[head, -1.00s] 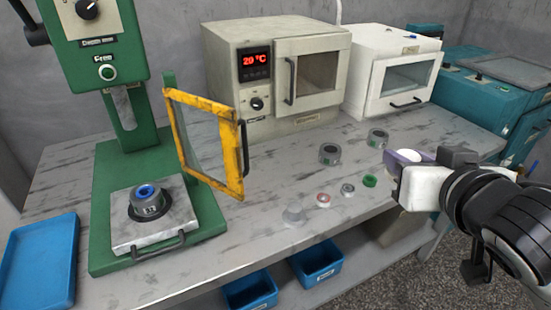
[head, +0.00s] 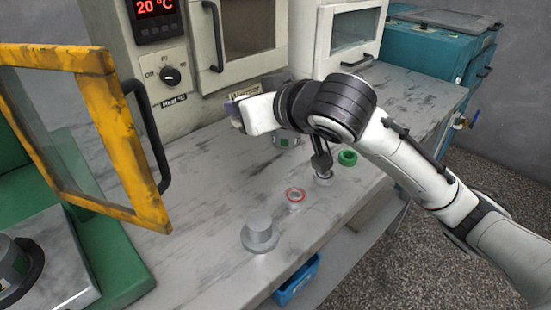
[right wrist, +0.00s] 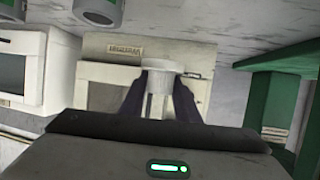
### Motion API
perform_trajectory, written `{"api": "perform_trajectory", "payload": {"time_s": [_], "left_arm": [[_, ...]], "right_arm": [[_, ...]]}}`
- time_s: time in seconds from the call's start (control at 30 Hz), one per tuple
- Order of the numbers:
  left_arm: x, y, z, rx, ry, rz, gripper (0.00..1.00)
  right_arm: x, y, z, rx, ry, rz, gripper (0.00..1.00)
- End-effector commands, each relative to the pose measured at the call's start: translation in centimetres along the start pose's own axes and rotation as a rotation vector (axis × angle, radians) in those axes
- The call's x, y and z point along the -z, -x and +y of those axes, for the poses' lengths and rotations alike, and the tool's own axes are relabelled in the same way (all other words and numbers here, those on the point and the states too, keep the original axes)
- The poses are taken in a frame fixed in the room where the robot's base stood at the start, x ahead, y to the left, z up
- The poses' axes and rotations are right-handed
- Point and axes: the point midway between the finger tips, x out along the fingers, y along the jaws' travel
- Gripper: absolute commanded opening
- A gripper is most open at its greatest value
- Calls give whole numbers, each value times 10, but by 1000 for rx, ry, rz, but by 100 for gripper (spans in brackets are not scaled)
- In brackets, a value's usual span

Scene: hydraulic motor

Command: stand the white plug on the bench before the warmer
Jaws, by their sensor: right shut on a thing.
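The white plug (right wrist: 159,82) is between the dark fingers of my right gripper in the right wrist view, its wider round end outward. My right gripper (head: 237,112) is shut on it, above the bench (head: 215,187) and in front of the warmer (head: 168,55), the cream box with the red 20 °C display. The warmer's door is closed. In the head view the gripper and wrist largely hide the plug. I see no contact between the plug and the bench. My left gripper is not in view.
A grey flanged part (head: 260,234), a red-rimmed ring (head: 296,195) and a green ring (head: 348,158) lie on the bench. A dark cylinder (head: 286,140) is partly behind my arm. A yellow-framed guard (head: 125,150) stands open at left. Bare bench lies before the warmer.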

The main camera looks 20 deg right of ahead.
Motion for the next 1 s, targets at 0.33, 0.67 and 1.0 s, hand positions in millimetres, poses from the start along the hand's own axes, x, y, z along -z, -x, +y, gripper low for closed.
{"api": "perform_trajectory", "payload": {"time_s": [0.33,0.67,1.0], "left_arm": [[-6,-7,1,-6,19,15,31],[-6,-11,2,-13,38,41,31],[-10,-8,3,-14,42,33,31]], "right_arm": [[-46,-18,0,-1,0,-2,6],[-88,-35,0,0,0,-2,6],[-89,-35,0,0,0,-2,6]]}}
